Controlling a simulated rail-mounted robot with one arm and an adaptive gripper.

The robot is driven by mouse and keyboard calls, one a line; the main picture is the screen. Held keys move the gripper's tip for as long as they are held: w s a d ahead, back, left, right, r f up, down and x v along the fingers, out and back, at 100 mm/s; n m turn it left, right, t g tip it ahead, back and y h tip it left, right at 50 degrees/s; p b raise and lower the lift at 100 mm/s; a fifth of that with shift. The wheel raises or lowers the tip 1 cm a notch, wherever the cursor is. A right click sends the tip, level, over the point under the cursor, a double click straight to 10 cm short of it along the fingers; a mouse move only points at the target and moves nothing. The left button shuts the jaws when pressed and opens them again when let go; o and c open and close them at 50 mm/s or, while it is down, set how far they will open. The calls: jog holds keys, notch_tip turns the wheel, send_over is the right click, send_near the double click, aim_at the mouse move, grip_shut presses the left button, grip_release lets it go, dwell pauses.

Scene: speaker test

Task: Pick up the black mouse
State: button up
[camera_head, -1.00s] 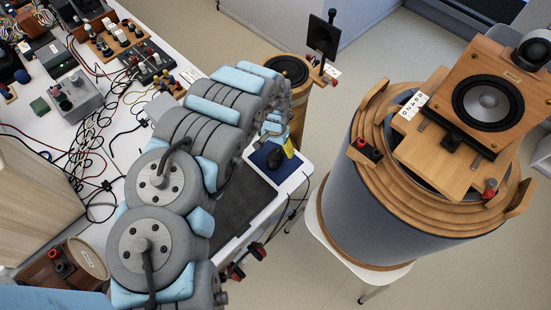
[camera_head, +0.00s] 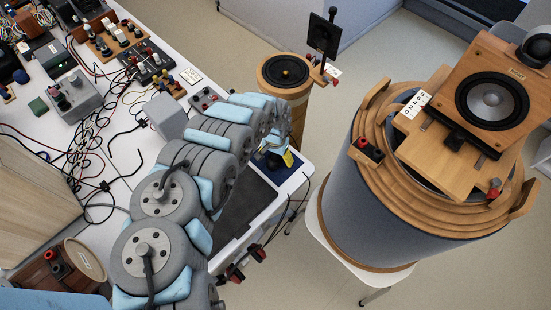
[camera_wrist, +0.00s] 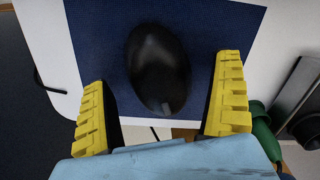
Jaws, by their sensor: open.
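The black mouse (camera_wrist: 158,68) lies on a dark blue mat (camera_wrist: 90,28) in the wrist view. It is a glossy oval. My gripper (camera_wrist: 165,105) is open, with one yellow finger to the left and one to the right of the mouse's near end. I cannot tell how high the fingers are above the mat. In the head view my gripper (camera_head: 283,160) is over the blue mat at the table's right corner, and my arm hides the mouse there.
The white table (camera_head: 120,150) carries tangled cables (camera_head: 75,150) and a grey box (camera_head: 165,115) left of my arm. A wooden cylinder speaker (camera_head: 285,75) stands behind my gripper. A large drum-shaped speaker (camera_head: 350,215) stands to the right. A dark pad (camera_head: 245,205) lies nearer.

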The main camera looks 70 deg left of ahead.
jog(key=shift+f, duration=0.25)
jog(key=c, duration=1.3)
